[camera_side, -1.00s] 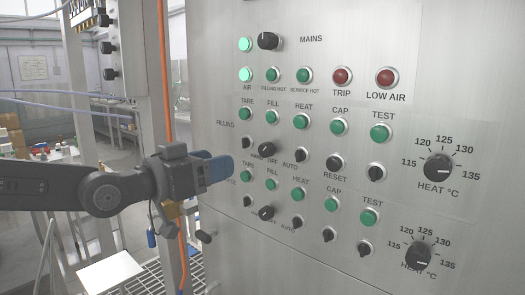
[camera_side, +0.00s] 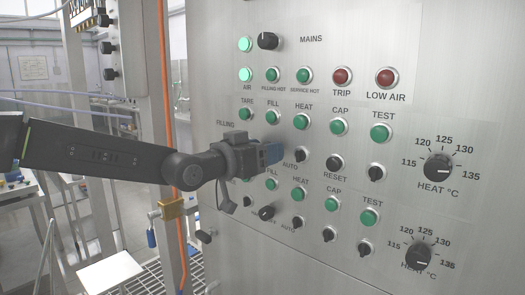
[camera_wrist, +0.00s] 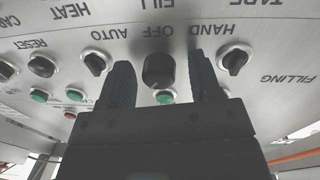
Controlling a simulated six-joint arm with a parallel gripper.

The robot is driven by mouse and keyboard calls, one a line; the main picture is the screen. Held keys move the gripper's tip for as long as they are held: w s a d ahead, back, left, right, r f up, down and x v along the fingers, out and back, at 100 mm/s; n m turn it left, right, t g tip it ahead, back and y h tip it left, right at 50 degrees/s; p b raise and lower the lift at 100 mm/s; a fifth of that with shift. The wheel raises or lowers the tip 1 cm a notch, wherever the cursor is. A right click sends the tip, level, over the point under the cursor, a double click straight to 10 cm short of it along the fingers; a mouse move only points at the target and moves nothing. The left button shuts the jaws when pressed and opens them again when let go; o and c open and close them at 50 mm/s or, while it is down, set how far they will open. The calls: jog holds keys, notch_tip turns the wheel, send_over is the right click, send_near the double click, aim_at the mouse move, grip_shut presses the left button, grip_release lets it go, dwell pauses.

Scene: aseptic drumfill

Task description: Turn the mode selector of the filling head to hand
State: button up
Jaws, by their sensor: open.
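The mode selector (camera_wrist: 158,70) is a black knob on the steel panel in the wrist view, which sees the panel upside down. The words HAND, OFF and AUTO are printed beside it. Where its pointer stands is hard to tell. My gripper (camera_wrist: 162,76) is open, with one blue finger on each side of the knob; whether either touches it is not clear. In the side view my gripper (camera_side: 272,154) is up against the filling row and hides this selector.
A small black switch (camera_side: 302,154) is close to the right of my gripper. The green FILL button (camera_side: 273,118) is above it. A similar selector (camera_side: 266,213) sits in the row below.

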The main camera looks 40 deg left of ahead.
jog(key=c, duration=0.9)
jog(key=n, duration=0.4)
jog(key=shift+n, duration=0.4)
jog(key=n, duration=0.5)
jog(key=shift+n+t+y, duration=0.3)
jog(key=shift+n+t, duration=0.1)
jog(key=n, duration=0.5)
jog(key=shift+n+y, duration=0.3)
jog(key=shift+n, duration=0.1)
jog(key=n, duration=0.4)
jog(key=shift+n+y, duration=0.3)
jog(key=shift+y, duration=0.1)
